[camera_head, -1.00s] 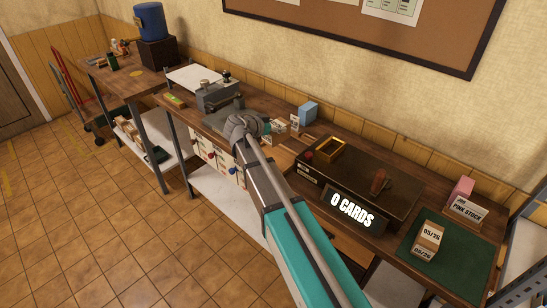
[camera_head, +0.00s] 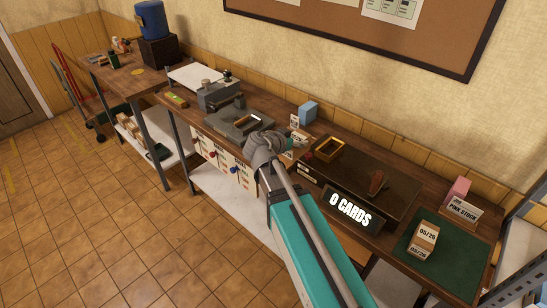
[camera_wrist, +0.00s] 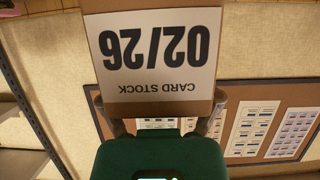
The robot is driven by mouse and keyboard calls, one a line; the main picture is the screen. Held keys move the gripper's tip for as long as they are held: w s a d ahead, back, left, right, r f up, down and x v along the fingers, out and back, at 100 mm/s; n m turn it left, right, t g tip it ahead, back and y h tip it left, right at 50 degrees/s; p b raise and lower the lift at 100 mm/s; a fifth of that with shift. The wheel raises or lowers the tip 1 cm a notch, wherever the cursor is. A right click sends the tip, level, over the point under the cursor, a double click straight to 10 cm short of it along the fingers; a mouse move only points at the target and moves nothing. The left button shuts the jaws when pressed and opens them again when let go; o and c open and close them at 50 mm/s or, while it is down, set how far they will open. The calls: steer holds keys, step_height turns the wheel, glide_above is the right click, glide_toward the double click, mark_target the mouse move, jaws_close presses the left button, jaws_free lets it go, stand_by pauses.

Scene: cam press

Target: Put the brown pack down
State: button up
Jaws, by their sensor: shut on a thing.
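The brown pack (camera_wrist: 160,95) fills the upper middle of the wrist view. Its white label reads "02/26 CARD STOCK", upside down in that picture. My gripper (camera_wrist: 160,122) is shut on it, with a finger at each side. In the head view my gripper (camera_head: 288,147) is over the middle of the long workbench, left of the dark box with the "0 CARDS" display. There the held pack is small and partly hidden by the gripper, so I cannot tell its gap to the bench.
A blue box (camera_head: 308,112) stands at the back. A grey press (camera_head: 238,122) is left of my gripper. The "0 CARDS" display (camera_head: 350,207) stands at the front.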

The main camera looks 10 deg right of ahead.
steer(key=w+a+f+b, duration=0.4)
steer(key=w+f+b, duration=0.5)
steer(key=w, duration=0.3)
steer(key=shift+w, duration=0.3)
stand_by(0.4)
steer(key=shift+w+a+f+b, duration=0.15)
steer(key=shift+w+f+b, duration=0.2)
steer(key=shift+f+b, duration=1.65)
steer(key=shift+f, duration=0.05)
steer(key=shift+f, duration=0.1)
